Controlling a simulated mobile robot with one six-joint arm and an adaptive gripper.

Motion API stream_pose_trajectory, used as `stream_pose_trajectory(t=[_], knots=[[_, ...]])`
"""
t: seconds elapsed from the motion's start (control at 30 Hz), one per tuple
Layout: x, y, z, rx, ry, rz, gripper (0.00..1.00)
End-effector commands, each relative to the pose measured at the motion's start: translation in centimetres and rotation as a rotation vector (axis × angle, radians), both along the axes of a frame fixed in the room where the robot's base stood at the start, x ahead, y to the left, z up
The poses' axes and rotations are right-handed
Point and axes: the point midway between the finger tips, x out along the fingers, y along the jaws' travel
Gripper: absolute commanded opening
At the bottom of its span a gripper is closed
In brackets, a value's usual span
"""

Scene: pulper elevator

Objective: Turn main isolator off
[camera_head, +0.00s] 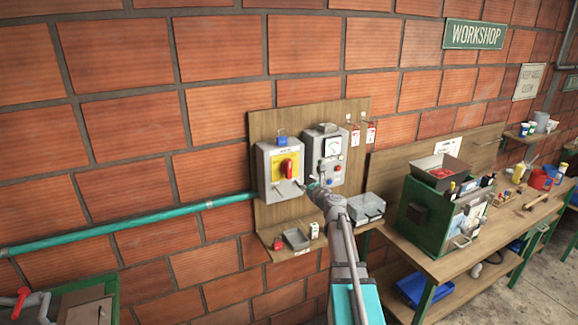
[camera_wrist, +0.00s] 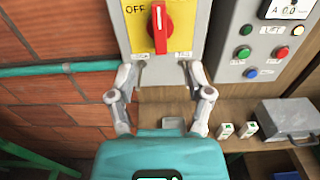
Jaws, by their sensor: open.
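The main isolator is a grey box (camera_head: 264,172) on a wooden board, with a red rotary handle (camera_head: 287,168) on a yellow plate. In the wrist view the red handle (camera_wrist: 160,28) stands about upright, with the word OFF on the yellow plate (camera_wrist: 138,28) to its left. My gripper (camera_wrist: 158,75) is open and empty. Its two fingers are spread wide below the handle, by the lower edge of the box, apart from the handle. In the head view my arm comes from below right and partly hides the area between the box and the control panel.
A grey control panel (camera_head: 326,150) with a gauge and buttons is right of the isolator. A small shelf (camera_head: 284,252) below holds a tray and small boxes. A teal pipe (camera_head: 130,226) runs along the brick wall at left. A cluttered workbench (camera_head: 452,262) stands at right.

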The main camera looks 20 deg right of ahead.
Motion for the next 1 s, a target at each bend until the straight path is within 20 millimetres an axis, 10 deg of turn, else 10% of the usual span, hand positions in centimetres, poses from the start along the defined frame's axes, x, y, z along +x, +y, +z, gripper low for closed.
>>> stream_pose_trajectory(t=[1.0], knots=[[11.9,0.5,0.0,-0.002,0.001,0.003,0.66]])
